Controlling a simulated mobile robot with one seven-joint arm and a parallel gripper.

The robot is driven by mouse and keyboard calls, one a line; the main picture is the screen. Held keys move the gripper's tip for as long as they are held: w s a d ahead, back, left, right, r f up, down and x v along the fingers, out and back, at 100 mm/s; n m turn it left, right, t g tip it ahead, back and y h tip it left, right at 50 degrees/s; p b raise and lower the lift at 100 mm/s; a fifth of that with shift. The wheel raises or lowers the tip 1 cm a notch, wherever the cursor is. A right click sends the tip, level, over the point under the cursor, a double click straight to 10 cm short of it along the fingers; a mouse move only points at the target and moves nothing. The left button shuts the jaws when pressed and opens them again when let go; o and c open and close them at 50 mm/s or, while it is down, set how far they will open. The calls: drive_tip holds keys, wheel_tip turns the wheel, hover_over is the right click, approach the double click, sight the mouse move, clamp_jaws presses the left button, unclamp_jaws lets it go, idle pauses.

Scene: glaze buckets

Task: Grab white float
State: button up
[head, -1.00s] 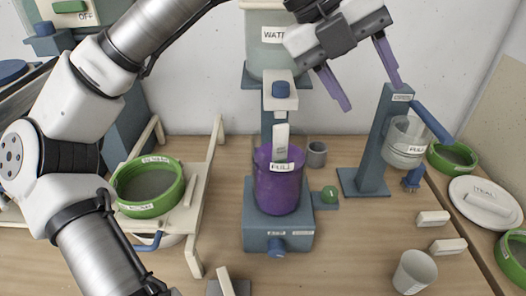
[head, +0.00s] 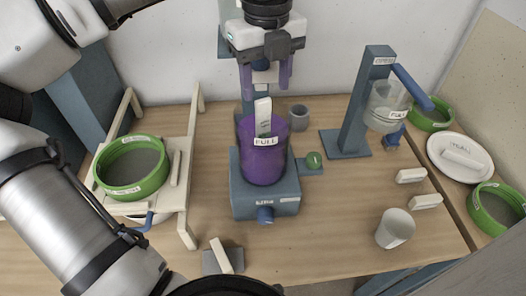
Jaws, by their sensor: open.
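The white float (head: 263,112) appears to be the upright white bar standing in the purple bucket (head: 262,165). Its upper part rises above the bucket rim, and its lower part is hidden inside. The bucket has a "FULL" label and sits on a blue-grey stand. My gripper (head: 266,83) points down above the bucket, with its two purple fingers apart, left and right of the float's line. The fingertips show just above the float's top, and nothing is held. The gripper covers part of the dispenser behind it.
A blue-grey post (head: 358,110) holding a clear cup stands to the right. A green-rimmed sieve (head: 132,167) rests on a cream frame at left. A grey cup (head: 299,117) stands behind the bucket. A white cup (head: 395,228) and white blocks lie at right.

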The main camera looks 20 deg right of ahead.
sight(263, 100)
drive_tip(key=f, duration=0.1)
drive_tip(key=f+p, duration=0.2)
drive_tip(key=f, duration=0.1)
drive_tip(key=shift+a, duration=0.3)
drive_tip(key=shift+f, duration=0.65)
clamp_jaws()
